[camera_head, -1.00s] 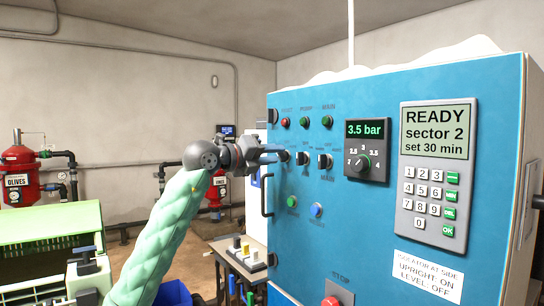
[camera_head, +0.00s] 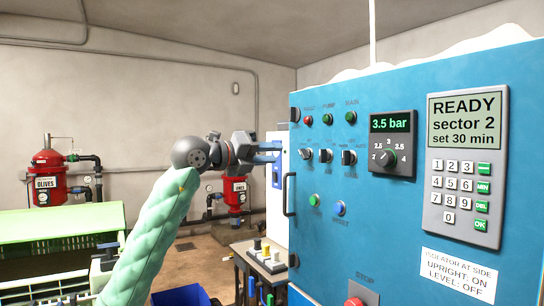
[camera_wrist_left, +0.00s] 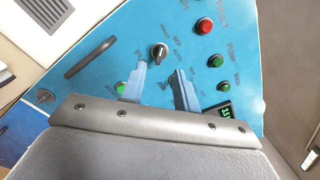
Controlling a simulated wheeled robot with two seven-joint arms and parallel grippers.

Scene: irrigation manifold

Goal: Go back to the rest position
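My left gripper (camera_head: 270,152) is left of the blue control cabinet's front, at the height of its row of black selector switches. Its blue-grey fingertips stand a little apart from the leftmost switch (camera_head: 305,154). In the left wrist view the two fingers (camera_wrist_left: 159,88) are spread with nothing between them, and a selector switch (camera_wrist_left: 159,52) shows beyond the gap. The cabinet panel (camera_head: 390,225) carries a 3.5 bar display (camera_head: 390,124) and a keypad unit (camera_head: 465,170) reading READY, sector 2, set 30 min. My right gripper is not in view.
The cabinet's door handle (camera_head: 286,194) sticks out below my left gripper. A small table (camera_head: 262,262) with coloured parts stands left of the cabinet. A green crate (camera_head: 60,222) is at the left, and red tanks (camera_head: 48,180) stand by the back wall.

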